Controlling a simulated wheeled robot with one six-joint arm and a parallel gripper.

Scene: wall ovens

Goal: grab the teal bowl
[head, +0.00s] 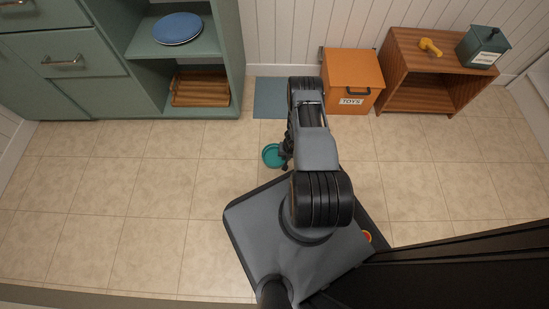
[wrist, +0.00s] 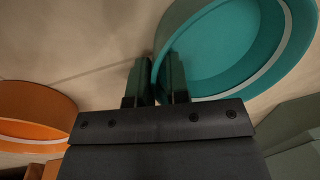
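The teal bowl (head: 272,155) sits on the tiled floor, partly covered by my arm in the head view. In the wrist view the bowl (wrist: 228,45) fills the upper right, with a pale band inside. My gripper (wrist: 157,80) is at the bowl's near edge. A small gap shows between the two fingers, and the bowl's wall passes into it, with the right finger over the bowl's side. I cannot tell whether both fingers touch the wall. In the head view my gripper (head: 286,153) is small and dark at the bowl's right side.
An orange bowl (wrist: 35,115) is at left in the wrist view. An orange toy box (head: 350,75), a wooden shelf (head: 397,55) and a blue-grey mat (head: 270,98) are along the wall. A green cabinet (head: 90,60) stands left. Floor at left is clear.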

